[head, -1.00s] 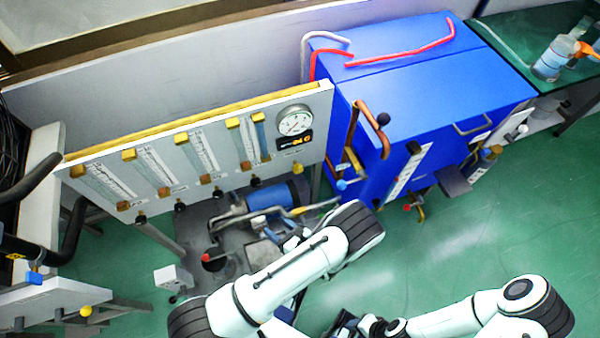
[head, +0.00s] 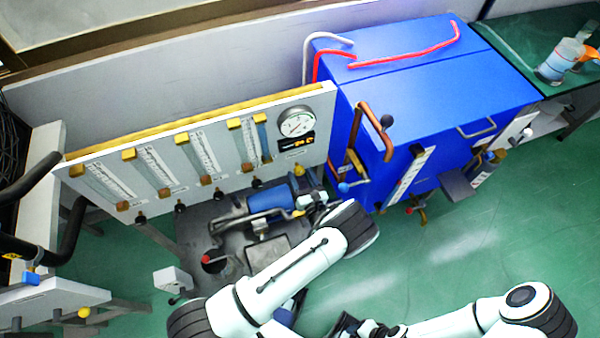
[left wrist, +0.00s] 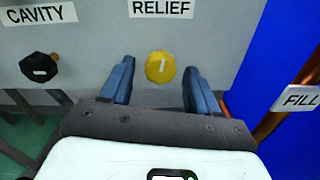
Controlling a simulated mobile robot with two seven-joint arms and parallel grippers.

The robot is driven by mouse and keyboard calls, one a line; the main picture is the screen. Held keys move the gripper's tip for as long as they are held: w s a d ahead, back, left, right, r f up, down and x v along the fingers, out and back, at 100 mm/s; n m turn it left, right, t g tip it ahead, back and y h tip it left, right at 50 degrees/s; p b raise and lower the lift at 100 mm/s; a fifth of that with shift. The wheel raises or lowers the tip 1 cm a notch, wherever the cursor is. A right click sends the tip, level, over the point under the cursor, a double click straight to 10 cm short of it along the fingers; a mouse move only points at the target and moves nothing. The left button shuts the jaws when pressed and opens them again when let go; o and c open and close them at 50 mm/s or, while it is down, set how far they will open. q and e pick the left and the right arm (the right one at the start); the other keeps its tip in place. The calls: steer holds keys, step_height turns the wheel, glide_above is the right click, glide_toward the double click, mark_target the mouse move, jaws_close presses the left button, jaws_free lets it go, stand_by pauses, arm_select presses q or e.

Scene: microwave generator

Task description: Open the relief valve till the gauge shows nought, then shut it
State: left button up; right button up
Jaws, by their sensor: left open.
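The relief valve is a yellow knob (head: 298,169) low on the right end of the grey panel. In the left wrist view the yellow knob (left wrist: 160,67) sits under the RELIEF label (left wrist: 162,8), its white mark about upright. My left gripper (left wrist: 159,82) is open, with one blue finger on each side of the knob and gaps between. In the head view my left gripper (head: 309,197) is just below the knob. The round gauge (head: 296,122) is above the knob; its needle is too small to read. My right gripper (head: 362,327) is at the bottom edge, its fingers unclear.
A black knob (left wrist: 40,67) under the CAVITY label is left of the relief knob. The blue cabinet (head: 430,100) with copper pipes (head: 375,130) stands close on the right. A blue motor (head: 268,200) lies below the panel. Green floor (head: 480,240) is free at the right.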

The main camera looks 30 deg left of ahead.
arm_select(q)
steer(key=shift+x, duration=0.8)
steer(key=c, duration=1)
steer(key=shift+m, duration=0.4)
steer(key=m+p, duration=0.1)
steer(key=m, duration=0.2)
steer(key=shift+s+m, duration=0.1)
steer(key=shift+m, duration=0.3)
steer(key=m, duration=0.3)
steer(key=shift+m+p, duration=0.3)
steer(key=shift+p, duration=0.05)
steer(key=m+p, duration=0.1)
steer(key=m, duration=0.5)
steer(key=shift+s+a, duration=0.1)
steer(key=shift+s, duration=0.05)
steer(key=shift+m, duration=0.9)
